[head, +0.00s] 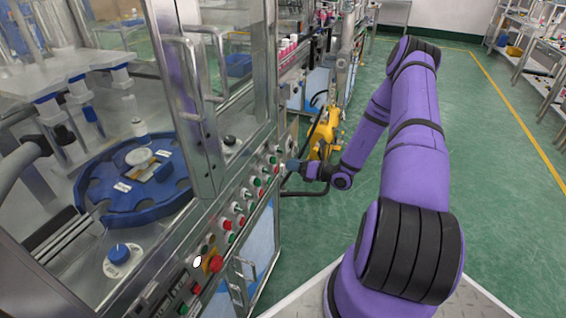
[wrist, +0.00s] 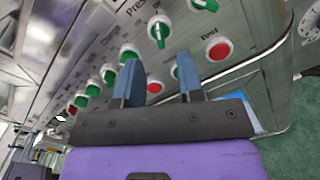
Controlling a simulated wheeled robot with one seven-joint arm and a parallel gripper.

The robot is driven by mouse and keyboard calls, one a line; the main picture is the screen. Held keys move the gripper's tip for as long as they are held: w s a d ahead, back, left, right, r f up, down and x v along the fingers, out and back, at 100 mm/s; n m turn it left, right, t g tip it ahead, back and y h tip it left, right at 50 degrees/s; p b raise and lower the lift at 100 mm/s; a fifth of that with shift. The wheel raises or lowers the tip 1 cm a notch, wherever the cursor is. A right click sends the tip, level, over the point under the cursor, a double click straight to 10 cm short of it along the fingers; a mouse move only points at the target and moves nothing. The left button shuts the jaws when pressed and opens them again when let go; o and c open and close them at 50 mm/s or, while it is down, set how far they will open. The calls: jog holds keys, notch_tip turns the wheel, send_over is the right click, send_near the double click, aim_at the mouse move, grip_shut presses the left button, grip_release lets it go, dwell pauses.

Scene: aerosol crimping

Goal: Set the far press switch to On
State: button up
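My gripper (wrist: 159,78) has two blue fingers, held apart with nothing between them. In the head view my gripper (head: 292,165) is at the far end of the control panel (head: 238,197), close to its face. In the wrist view a green rotary switch (wrist: 159,32) on a white ring lies beyond the fingertips, between them in the picture, and looks untouched. A partly cut label starting "Pres" stands beside it. Its handle points nearly up and down in the picture. Another green switch (wrist: 204,5) is at the top edge. I cannot tell for sure which one is the far press switch.
Several more green switches (wrist: 128,54) line the panel. A yellow robot (head: 322,138) stands beyond my wrist. Green floor (head: 490,150) is open at the right.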

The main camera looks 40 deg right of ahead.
jog(key=shift+v, duration=2.6)
jog(key=s+a+r+n+g, duration=0.2)
jog(key=a+r+n+g, duration=0.4)
jog(key=r, duration=0.3)
jog(key=s+a+r+n+g+y, duration=0.1)
jog(key=a+r+n+g, duration=0.2)
jog(key=a+r+n, duration=0.4)
jog(key=s+a+r+n+g, duration=0.2)
jog(key=a+r+n+g, duration=0.25)
jog(key=r+n, duration=0.4)
jog(key=s+a+r+n+t+h, duration=0.1)
jog(key=s+a+r+n+h, duration=0.1)
jog(key=s+r+n+h, duration=0.3)
jog(key=s+a+r+n+t+h, duration=0.2)
jog(key=s+r+n+h, duration=0.3)
jog(key=s+r+n, duration=0.4)
jog(key=s+a+r, duration=0.1)
jog(key=s+r, duration=0.4)
jog(key=s, duration=0.1)
jog(key=shift+s+a+r+h, duration=0.2)
jog(key=shift+s+r+h, duration=0.1)
jog(key=shift+s, duration=0.05)
jog(key=shift+t, duration=0.25)
